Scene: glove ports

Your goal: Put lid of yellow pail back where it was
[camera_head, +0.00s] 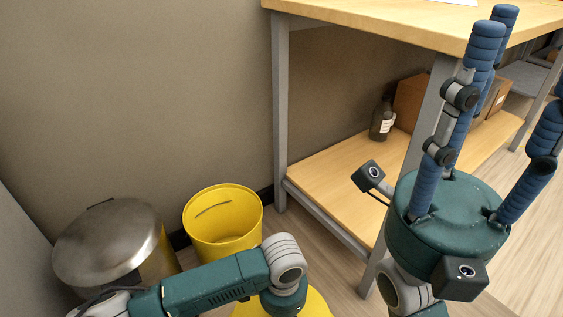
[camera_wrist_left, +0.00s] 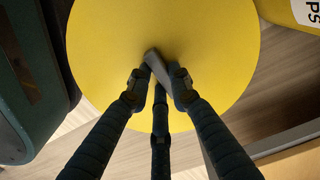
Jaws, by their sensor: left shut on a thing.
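The yellow pail (camera_head: 222,222) stands open on the floor against the wall, left of the workbench, with its yellow inside showing. Its round yellow lid (camera_wrist_left: 205,35) fills much of the left wrist view. My left gripper (camera_wrist_left: 163,72) is shut on the grey handle (camera_wrist_left: 153,62) at the lid's middle. In the head view the lid (camera_head: 310,305) shows only in part at the bottom edge, below and right of the pail, with my left arm hiding the gripper. My right gripper (camera_head: 518,60) points up at the right, fingers spread and empty.
A steel-lidded bin (camera_head: 108,243) stands close left of the pail. A workbench (camera_head: 400,24) with a wooden lower shelf (camera_head: 335,160) stands right of it, holding a dark bottle (camera_head: 381,120) and a cardboard box (camera_head: 408,101). A labelled yellow surface (camera_wrist_left: 285,12) shows in the left wrist view.

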